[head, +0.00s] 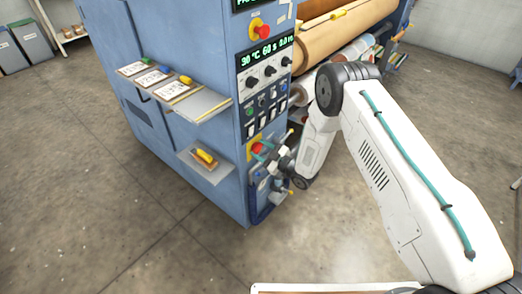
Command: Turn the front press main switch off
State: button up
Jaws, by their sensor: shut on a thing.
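The blue press (180,110) stands left of my arm with its front control column facing me. Low on that column is the main switch (257,148), a red knob on a yellow plate, partly covered by my gripper. My gripper (263,157) is at the switch, its fingers small and partly hidden among the wrist parts. It is shut on the red knob. The exact angle of the knob is too small to tell.
A red emergency button (263,31) on yellow sits high on the column, above a display and knobs (269,70). A shelf with cards (175,92) and a lower shelf with a yellow-handled tool (205,157) jut out left. Rolls (340,35) lie behind. The front floor is clear.

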jog(key=n, duration=1.2)
jog(key=shift+s+f+n, duration=0.15)
jog(key=shift+f+n, duration=0.1)
jog(key=shift+n, duration=0.05)
jog(key=shift+a, duration=0.1)
dwell(0.3)
jog(key=o, duration=1)
jog(key=v, duration=0.7)
jog(key=shift+s+d, duration=0.25)
jog(key=shift+d, duration=0.1)
